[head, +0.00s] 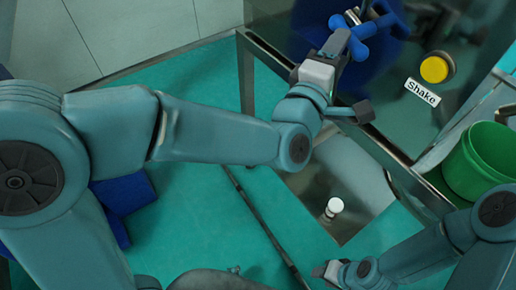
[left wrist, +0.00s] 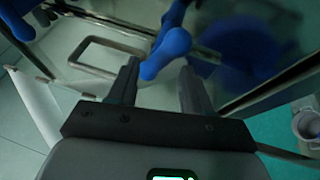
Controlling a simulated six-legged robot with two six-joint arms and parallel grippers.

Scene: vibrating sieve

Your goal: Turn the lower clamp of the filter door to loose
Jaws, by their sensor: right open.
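A blue clamp (head: 362,30) with a lobed handle sits on the filter door at the top of the head view. In the left wrist view a blue clamp handle (left wrist: 170,45) reaches down between my left fingers. My left gripper (head: 350,78) is open just below the clamp, and its fingers (left wrist: 160,70) stand on either side of the handle's end with a visible gap. I cannot tell if either finger touches it. My right gripper (head: 332,270) is low in the head view, open and empty, far from the clamp.
A yellow button (head: 435,69) with a "Shake" label (head: 422,92) is right of the clamp. A green bucket (head: 484,165) stands at the right edge. A metal frame leg (head: 246,80) is left of my left gripper. A white knob (head: 334,207) stands below.

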